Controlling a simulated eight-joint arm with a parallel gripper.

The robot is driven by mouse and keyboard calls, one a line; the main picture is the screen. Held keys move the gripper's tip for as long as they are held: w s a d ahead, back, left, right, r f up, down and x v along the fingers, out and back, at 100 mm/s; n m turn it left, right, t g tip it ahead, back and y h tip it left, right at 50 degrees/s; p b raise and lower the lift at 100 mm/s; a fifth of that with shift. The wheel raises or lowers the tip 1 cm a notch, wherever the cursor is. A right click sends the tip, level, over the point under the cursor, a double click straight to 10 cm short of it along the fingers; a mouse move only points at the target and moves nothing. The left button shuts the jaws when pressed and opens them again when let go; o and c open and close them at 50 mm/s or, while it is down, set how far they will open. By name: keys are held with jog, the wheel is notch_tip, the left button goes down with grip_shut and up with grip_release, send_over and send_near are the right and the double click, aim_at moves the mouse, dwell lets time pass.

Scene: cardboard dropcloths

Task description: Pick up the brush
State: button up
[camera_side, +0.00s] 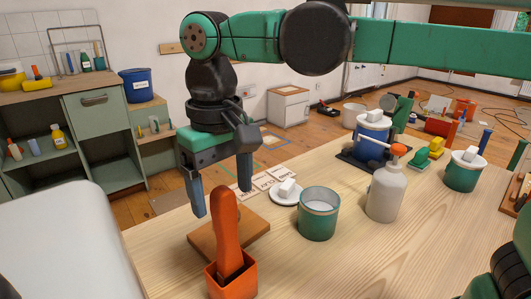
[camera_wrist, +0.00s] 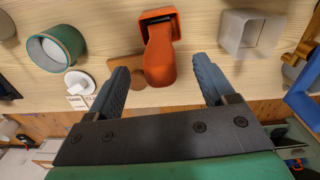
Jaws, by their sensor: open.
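The brush (camera_side: 226,232) has an orange handle and stands upright, slightly tilted, in an orange square cup (camera_side: 240,284) near the table's front edge. Its lower end is hidden in the cup. My gripper (camera_side: 222,200) is open, pointing down at the height of the handle's top, with blue-grey fingers. In the wrist view the brush handle (camera_wrist: 160,58) shows between the two spread fingers of my gripper (camera_wrist: 160,72), with a gap on each side. The orange cup (camera_wrist: 146,16) lies beyond it. I cannot tell whether the handle is fully between the fingers in depth.
A brown board (camera_side: 258,222) lies behind the cup. A green pot (camera_side: 319,226), a white dish (camera_side: 280,199) and a bottle with an orange cap (camera_side: 385,195) stand to the right. A pale square container (camera_wrist: 240,38) shows in the wrist view.

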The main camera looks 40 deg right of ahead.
aim_at(225, 211)
jog(key=shift+f, duration=2)
grip_shut()
